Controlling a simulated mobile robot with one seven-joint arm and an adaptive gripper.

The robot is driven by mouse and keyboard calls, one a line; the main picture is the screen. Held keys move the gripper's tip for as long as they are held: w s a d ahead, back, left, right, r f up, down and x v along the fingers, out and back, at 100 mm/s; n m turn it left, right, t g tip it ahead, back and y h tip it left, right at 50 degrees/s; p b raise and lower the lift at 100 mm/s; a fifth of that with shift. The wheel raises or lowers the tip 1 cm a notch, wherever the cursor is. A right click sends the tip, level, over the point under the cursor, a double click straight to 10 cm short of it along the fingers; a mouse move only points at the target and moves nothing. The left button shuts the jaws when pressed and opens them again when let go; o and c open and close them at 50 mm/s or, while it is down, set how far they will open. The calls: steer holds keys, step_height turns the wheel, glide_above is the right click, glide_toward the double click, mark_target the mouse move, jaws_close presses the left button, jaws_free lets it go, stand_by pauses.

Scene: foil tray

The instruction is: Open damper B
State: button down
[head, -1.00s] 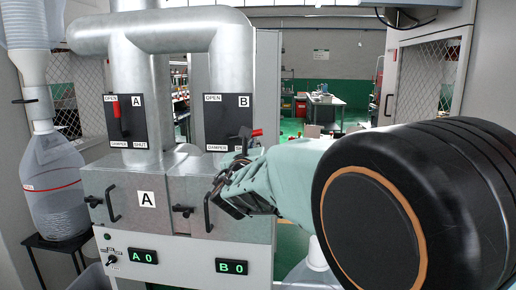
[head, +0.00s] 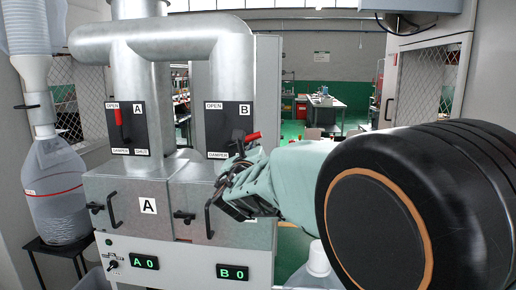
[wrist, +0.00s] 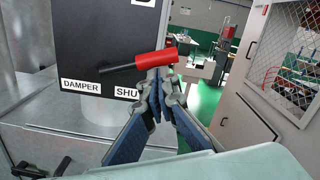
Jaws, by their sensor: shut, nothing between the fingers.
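Damper B's black panel (head: 226,118) is on the right duct, marked OPEN at its top left and DAMPER along its bottom. Its lever has a red grip (head: 252,137) that points right, toward the SHUT end; the grip also shows in the wrist view (wrist: 151,61), on a dark shaft (wrist: 117,69). My gripper (head: 240,160) is just below the lever. In the wrist view its fingertips (wrist: 158,82) are together right under the red grip, with nothing held. I cannot tell whether they touch it.
Damper A's panel (head: 127,128) is to the left, its red lever (head: 117,117) pointing up. Below are metal boxes with black handles (head: 208,220) and displays reading A 0 (head: 145,262) and B 0 (head: 232,271). A clear jug (head: 60,190) stands at the far left.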

steer(key=r+n+p, duration=0.1)
steer(key=n, duration=0.1)
steer(key=r+p, duration=0.1)
steer(key=shift+a+r+n+p, duration=0.25)
steer(key=shift+r+n+p, duration=0.05)
steer(key=shift+r+n, duration=0.1)
steer(key=shift+a+r+n+p, duration=0.55)
steer(key=shift+a+r+p, duration=0.5)
steer(key=shift+a, duration=0.4)
steer(key=shift+a+r+n+p, duration=0.55)
steer(key=shift+a+r+p, duration=0.3)
steer(key=shift+a+r, duration=0.5)
steer(key=shift+a, duration=0.25)
steer(key=shift+d, duration=0.1)
